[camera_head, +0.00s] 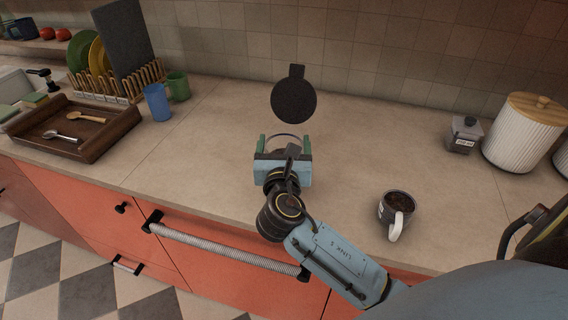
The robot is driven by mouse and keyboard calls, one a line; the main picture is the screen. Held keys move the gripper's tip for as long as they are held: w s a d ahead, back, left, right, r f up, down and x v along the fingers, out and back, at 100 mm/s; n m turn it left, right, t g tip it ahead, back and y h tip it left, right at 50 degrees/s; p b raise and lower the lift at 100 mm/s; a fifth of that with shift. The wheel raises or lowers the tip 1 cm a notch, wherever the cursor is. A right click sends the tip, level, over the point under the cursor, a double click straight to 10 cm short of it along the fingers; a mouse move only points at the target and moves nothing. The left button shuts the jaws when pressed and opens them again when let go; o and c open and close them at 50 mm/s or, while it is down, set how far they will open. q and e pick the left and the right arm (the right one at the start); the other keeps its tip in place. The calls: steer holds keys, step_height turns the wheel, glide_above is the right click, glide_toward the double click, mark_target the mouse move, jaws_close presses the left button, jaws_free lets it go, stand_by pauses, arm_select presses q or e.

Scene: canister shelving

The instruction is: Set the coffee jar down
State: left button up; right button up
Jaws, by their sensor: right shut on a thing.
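My right gripper (285,141) is over the middle of the counter, its two green-tipped fingers shut on a round-rimmed thing, taken to be the coffee jar (285,135). Only a thin curved rim of the jar shows between the fingers; the gripper body hides the rest. I cannot tell whether the jar's base touches the counter. A dark round board (294,100) with a short handle lies just beyond the gripper, apart from it in the picture. My left gripper is not in view.
A mug (391,214) of dark contents stands right of my arm. A blue cup (157,103), green mug (179,87) and brown tray (100,121) are left. Counter between is clear.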

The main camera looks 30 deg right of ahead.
steer(key=shift+f+b, duration=0.5)
steer(key=shift+f, duration=1.45)
steer(key=shift+f, duration=0.15)
steer(key=o, duration=1.6)
steer(key=v, duration=1.2)
